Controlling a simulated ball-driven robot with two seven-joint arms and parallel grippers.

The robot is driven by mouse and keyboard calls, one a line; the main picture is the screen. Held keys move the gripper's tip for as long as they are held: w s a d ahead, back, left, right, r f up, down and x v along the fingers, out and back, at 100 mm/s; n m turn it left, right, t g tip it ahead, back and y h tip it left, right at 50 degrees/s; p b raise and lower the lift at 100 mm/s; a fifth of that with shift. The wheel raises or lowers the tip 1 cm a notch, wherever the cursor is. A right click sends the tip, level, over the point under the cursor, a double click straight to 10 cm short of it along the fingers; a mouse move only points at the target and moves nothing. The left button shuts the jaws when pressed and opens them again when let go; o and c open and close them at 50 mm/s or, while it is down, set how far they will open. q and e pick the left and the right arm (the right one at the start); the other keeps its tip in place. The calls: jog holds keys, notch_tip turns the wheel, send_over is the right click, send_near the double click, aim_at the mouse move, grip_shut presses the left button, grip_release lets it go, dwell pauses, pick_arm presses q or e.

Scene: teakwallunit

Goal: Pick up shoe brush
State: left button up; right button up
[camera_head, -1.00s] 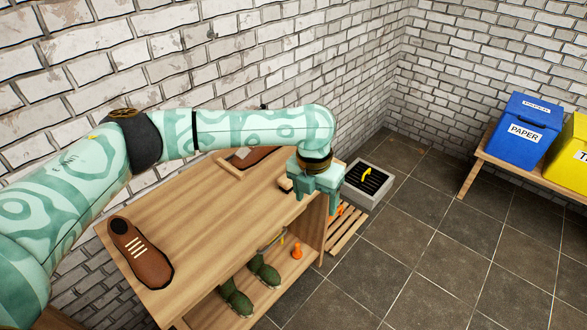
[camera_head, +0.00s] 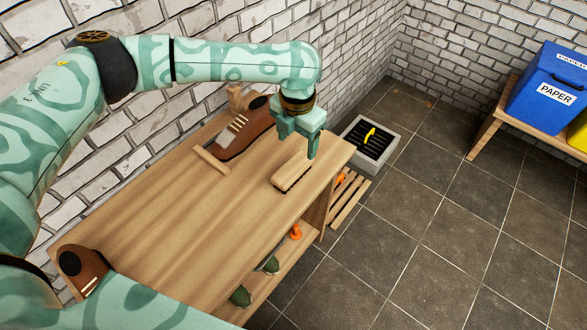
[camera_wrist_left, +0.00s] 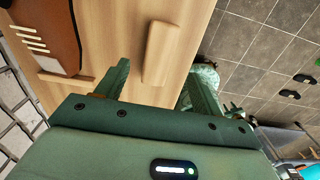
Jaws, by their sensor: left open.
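The shoe brush (camera_head: 292,173), a light wooden block with dark bristles along its lower edge, lies on the right part of the wooden bench top (camera_head: 160,215). My left gripper (camera_head: 297,147) is open and empty, pointing down just behind and above the brush. In the left wrist view the brush (camera_wrist_left: 160,52) shows beyond the open fingers, between their lines and apart from them.
A brown shoe (camera_head: 240,135) and a wooden bar (camera_head: 211,161) lie left of the gripper. Another brown shoe (camera_head: 84,268) is at the near left end. Green shoes (camera_head: 241,296) and an orange object (camera_head: 296,231) sit on the lower shelf. A grey boot tray (camera_head: 385,128) stands beyond.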

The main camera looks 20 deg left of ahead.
aim_at(296, 163)
pick_arm(q)
notch_tip(296, 163, down, 4)
jog(key=shift+w+b, duration=0.15)
jog(key=shift+b, duration=0.35)
jog(key=shift+f, duration=0.4)
notch_tip(296, 163, down, 5)
jog(key=b, duration=0.3)
jog(key=shift+r, duration=0.1)
jog(key=shift+f, duration=0.25)
jog(key=shift+r, duration=0.2)
jog(key=c, duration=1.1)
